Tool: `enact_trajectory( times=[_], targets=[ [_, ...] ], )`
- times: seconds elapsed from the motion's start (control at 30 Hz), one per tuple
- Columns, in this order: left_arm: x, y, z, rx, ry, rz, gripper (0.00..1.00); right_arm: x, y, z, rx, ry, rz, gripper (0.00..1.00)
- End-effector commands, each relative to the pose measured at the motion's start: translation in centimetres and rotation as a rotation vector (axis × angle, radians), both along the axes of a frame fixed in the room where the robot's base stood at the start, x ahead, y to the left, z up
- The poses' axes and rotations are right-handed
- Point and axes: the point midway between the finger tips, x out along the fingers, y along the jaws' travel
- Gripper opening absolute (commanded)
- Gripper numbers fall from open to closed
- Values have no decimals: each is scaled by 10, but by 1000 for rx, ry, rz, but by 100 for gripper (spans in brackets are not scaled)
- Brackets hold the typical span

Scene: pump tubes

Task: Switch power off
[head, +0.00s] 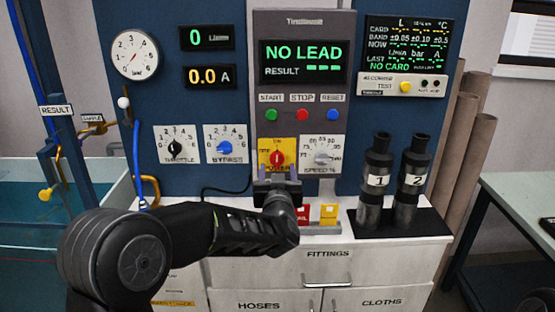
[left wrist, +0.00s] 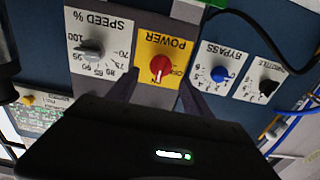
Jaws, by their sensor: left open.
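The red POWER knob (head: 277,158) sits on a yellow plate at the lower middle of the control panel. In the left wrist view, which looks upside down, the POWER knob (left wrist: 160,68) shows on its yellow plate (left wrist: 180,42) with a pale pointer line. My left gripper (head: 278,174) is just below and in front of the knob. My right gripper is not in view.
The SPEED dial (head: 321,155) is close on the right and the BYPASS dial (head: 224,145) on the left. START, STOP (head: 302,115) and RESET buttons sit above. The display (head: 303,62) reads NO LEAD. Two numbered pumps (head: 374,180) stand at the right on a black mat.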

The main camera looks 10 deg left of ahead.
Motion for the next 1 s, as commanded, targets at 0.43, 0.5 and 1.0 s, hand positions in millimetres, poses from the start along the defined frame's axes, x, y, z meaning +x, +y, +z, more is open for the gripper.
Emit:
enact_trajectory(
  times=[0.43, 0.5, 1.0],
  targets=[
    [59, 16, 0, 0, 0, 1, 59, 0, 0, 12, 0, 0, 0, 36],
    [63, 16, 0, 0, -1, 0, 59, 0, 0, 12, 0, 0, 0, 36],
    [64, 16, 0, -1, 0, -1, 40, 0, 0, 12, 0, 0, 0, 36]
  ],
)
